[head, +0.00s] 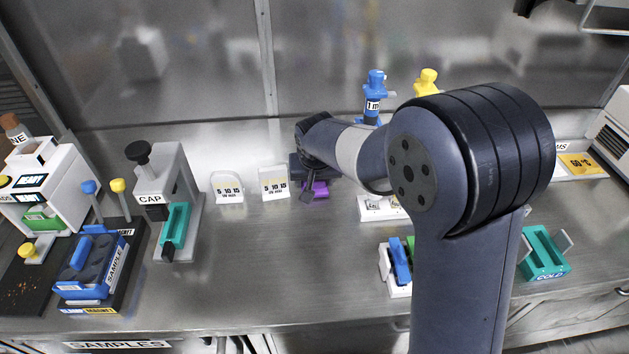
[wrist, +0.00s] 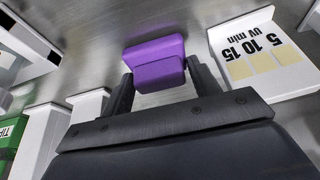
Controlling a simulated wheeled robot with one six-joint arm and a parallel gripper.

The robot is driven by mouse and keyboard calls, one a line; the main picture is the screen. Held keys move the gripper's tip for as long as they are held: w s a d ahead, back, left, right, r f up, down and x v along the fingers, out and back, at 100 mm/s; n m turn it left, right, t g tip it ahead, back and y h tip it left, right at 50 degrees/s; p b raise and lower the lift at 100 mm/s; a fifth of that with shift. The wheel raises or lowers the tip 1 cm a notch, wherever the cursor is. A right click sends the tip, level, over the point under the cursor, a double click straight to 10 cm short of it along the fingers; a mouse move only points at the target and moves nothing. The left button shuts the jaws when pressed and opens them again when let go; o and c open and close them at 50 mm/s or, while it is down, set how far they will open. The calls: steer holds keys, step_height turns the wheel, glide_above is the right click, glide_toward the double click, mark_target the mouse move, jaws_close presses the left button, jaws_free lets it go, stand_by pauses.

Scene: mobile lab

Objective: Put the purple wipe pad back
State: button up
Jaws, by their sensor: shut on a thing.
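The purple wipe pad (wrist: 158,66) sits between the two fingers of my gripper (wrist: 160,85) in the wrist view. My gripper is shut on the pad's raised block. In the head view the pad (head: 316,189) shows as a small purple patch below my gripper (head: 307,185), near the back of the steel bench. My arm and gripper hide part of it there. I cannot tell whether the pad touches the bench or is just above it.
A white "5 10 15 UV min" card holder (head: 274,183) stands just left of my gripper, with another (head: 228,188) beside it. A white rack (head: 382,208) is to the right, partly behind my arm. The bench front (head: 270,270) is clear.

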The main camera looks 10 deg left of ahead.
steer(key=shift+f, duration=0.2)
steer(key=o, duration=0.9)
steer(key=shift+o, duration=0.2)
steer(key=v, duration=1.2)
steer(key=shift+p, duration=0.45)
steer(key=b+x, duration=0.1)
steer(key=x, duration=1)
steer(key=shift+w+f, duration=0.1)
steer(key=shift+f, duration=0.3)
steer(key=shift+w+r+p, duration=0.1)
steer(key=shift+r+p, duration=0.25)
steer(key=shift+r, duration=2.5)
